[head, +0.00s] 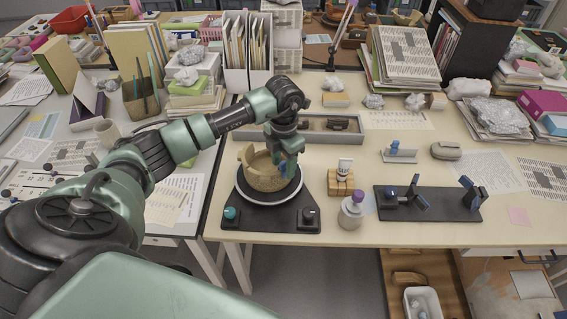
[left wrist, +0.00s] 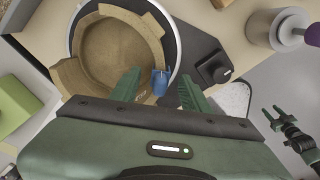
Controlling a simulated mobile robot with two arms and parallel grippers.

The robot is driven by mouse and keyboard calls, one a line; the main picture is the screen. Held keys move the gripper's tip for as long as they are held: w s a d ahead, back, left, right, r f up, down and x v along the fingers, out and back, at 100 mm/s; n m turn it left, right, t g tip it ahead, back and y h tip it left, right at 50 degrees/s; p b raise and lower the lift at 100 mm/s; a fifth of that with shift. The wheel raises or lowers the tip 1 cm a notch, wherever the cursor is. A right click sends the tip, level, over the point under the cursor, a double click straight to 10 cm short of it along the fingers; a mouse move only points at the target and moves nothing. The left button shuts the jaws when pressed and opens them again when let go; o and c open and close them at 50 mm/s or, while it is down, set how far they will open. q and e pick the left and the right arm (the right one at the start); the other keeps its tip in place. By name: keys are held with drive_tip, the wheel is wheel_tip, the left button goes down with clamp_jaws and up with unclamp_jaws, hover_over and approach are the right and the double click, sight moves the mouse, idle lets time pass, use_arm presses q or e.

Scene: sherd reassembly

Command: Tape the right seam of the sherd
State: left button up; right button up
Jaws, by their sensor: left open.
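A tan, broken-rimmed pot (head: 262,178) sits on a round turntable with a white edge (head: 271,203); the left wrist view looks down into the pot (left wrist: 112,52). A lighter raised piece of wall stands at its left. A small blue piece (left wrist: 160,82), which looks like tape, is at the pot's rim; I cannot tell if it sticks to it. My left gripper (left wrist: 160,88) is open, its fingers on either side of the blue piece; in the head view its fingers reach the pot's right side. My right gripper (left wrist: 272,115) shows small, away from the pot, in the left wrist view.
The turntable's black base has a teal knob (head: 231,213) and a dark knob (head: 310,214). To the right are a wooden block (head: 341,184), a purple-topped jar (head: 352,211) and a black stand with blue-tipped parts (head: 430,204). A grey tray (head: 330,124) lies behind.

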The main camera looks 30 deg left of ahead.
use_arm(q)
drive_tip(key=shift+r, duration=0.1)
wheel_tip(320, 180, up, 8)
drive_tip(key=shift+f+b, duration=0.15)
drive_tip(key=shift+b, duration=0.75)
